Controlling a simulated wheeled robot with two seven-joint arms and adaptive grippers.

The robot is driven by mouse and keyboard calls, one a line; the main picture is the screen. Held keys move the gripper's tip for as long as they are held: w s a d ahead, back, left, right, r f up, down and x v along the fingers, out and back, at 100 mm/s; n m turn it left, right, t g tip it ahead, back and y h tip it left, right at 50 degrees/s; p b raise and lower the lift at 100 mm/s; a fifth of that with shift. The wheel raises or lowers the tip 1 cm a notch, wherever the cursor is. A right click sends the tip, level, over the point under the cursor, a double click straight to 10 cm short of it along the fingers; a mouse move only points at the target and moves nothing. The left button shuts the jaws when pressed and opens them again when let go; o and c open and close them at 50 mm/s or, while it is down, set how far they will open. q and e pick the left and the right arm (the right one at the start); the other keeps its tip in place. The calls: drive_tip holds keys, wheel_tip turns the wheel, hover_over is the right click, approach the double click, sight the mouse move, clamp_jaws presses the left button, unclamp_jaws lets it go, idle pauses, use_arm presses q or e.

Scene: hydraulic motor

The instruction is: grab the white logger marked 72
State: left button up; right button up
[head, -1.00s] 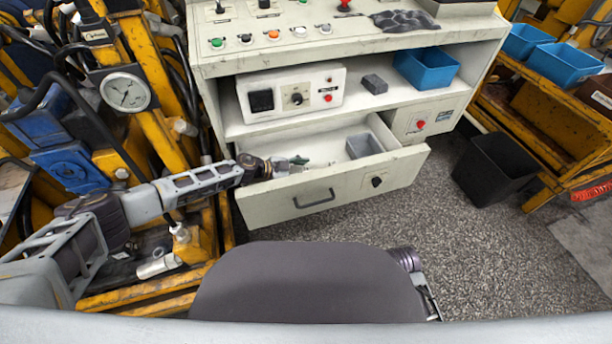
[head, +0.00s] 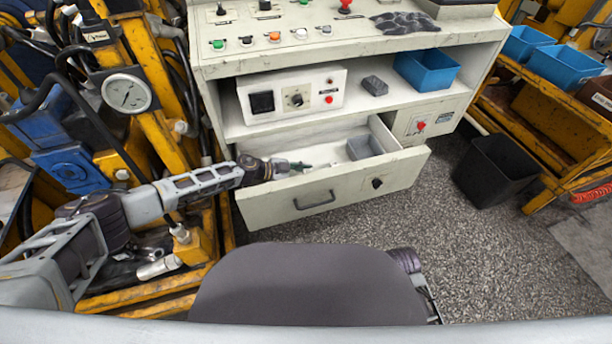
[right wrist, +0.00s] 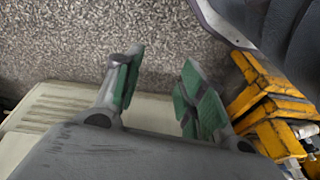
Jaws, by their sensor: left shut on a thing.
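My left gripper (head: 298,166) reaches from the left into the open drawer (head: 345,190) of the white cabinet. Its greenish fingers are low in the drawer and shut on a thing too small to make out. I cannot read a marking 72 anywhere, and no white logger can be told apart from the pale drawer inside. My right gripper (right wrist: 160,80) shows in the right wrist view, its two green-padded fingers apart with nothing between them, above the speckled floor.
A grey bin (head: 364,146) sits in the drawer, right of my left gripper. Above, the shelf holds a control box (head: 292,91), a grey block (head: 374,86) and a blue bin (head: 427,68). A black bin (head: 495,166) stands on the floor. Yellow machinery (head: 160,110) crowds the left.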

sight(304, 172)
use_arm(q)
drive_tip(key=shift+r, duration=0.1)
drive_tip(key=shift+r, duration=0.15)
drive_tip(key=shift+r+p, duration=0.65)
drive_tip(key=shift+r, duration=0.3)
wheel_tip(304, 172, up, 7)
drive_tip(key=p, duration=0.3)
drive_tip(key=shift+f, duration=0.2)
drive_tip(key=shift+r+p, duration=0.3)
drive_tip(key=shift+r, duration=0.2)
use_arm(e)
wheel_tip(304, 172, down, 10)
drive_tip(key=s+d, duration=0.1)
drive_tip(key=d, duration=0.1)
drive_tip(key=shift+r+g+h, duration=0.25)
drive_tip(key=shift+g+h, duration=0.05)
drive_tip(key=shift+h, duration=0.1)
